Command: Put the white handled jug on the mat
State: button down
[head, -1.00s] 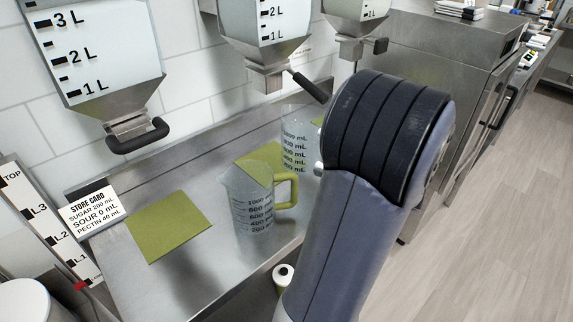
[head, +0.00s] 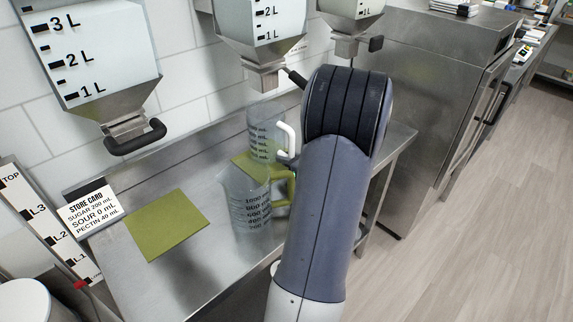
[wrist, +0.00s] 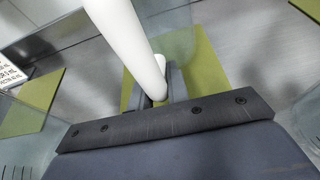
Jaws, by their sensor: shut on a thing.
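The clear white-handled jug (head: 262,125) is behind the olive-handled jug, and its white handle (head: 290,140) points right, toward my arm. In the wrist view my gripper (wrist: 155,88) is shut on the white handle (wrist: 130,40). In the head view my arm hides the gripper. An olive mat (head: 241,161) shows partly behind the olive-handled jug; a mat also shows below the held jug in the wrist view (wrist: 205,65). The jug's base is hidden, so I cannot tell if it touches the mat.
The olive-handled jug (head: 245,205) stands close in front of the held jug. Another olive mat (head: 165,224) lies bare at the left, beside the store card (head: 92,210). Dispensers (head: 95,50) with levers hang above the steel bench (head: 190,270).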

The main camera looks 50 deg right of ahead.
jog(key=shift+f, duration=0.9)
jog(key=shift+w+f, duration=0.15)
jog(key=shift+f, duration=0.25)
jog(key=shift+f, duration=0.15)
jog(key=c, duration=1.3)
grip_release()
jog(key=shift+c, duration=0.2)
jog(key=shift+r, duration=0.2)
jog(key=v, duration=1.2)
